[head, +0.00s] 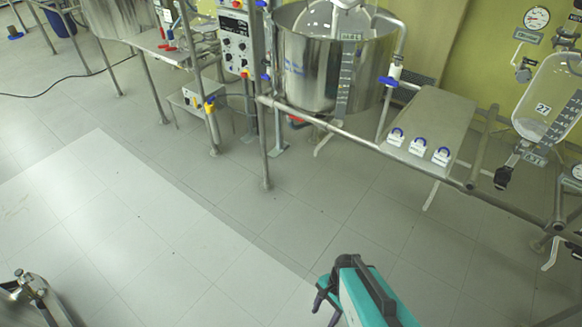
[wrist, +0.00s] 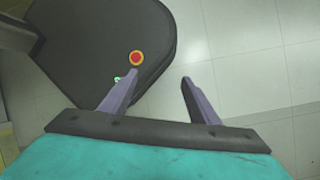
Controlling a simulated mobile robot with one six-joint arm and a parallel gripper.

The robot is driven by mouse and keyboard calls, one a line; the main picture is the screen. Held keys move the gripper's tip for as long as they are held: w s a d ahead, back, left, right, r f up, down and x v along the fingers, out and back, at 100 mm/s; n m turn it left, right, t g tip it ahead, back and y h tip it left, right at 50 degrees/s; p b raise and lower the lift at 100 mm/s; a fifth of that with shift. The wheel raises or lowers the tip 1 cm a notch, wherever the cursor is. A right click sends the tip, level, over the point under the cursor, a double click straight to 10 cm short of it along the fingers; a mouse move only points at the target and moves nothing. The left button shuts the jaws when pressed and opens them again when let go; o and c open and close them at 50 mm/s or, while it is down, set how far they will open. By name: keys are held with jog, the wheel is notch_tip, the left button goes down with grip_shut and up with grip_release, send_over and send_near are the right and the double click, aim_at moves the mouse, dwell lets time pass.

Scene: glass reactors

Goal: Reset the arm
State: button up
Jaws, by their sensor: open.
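My gripper (wrist: 160,78) shows in the wrist view with its two purple-grey fingers spread apart and nothing between them. Below the fingers lie the dark base, part of my own body, and pale floor tiles. In the head view my teal arm and gripper (head: 328,298) are at the bottom, right of centre, over the open floor. The gripper is partly hidden there behind the arm. It touches nothing that I can see.
A steel reactor vessel (head: 335,62) stands in a pipe frame at the back. A metal shelf (head: 432,118) with several blue-topped labelled items juts out at right. A glass vessel (head: 550,98) hangs at far right. A control panel (head: 234,45) stands left of centre. The floor (head: 130,210) between is clear.

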jog(key=s+d+r+n+g+h, duration=0.1)
jog(key=s+d+n, duration=0.3)
jog(key=n, duration=0.7)
jog(key=shift+d+r+n+g+h, duration=0.2)
jog(key=shift+d+n+g+h, duration=0.15)
jog(key=shift+d+h, duration=0.45)
jog(key=c, duration=0.6)
jog(key=shift+c, duration=0.2)
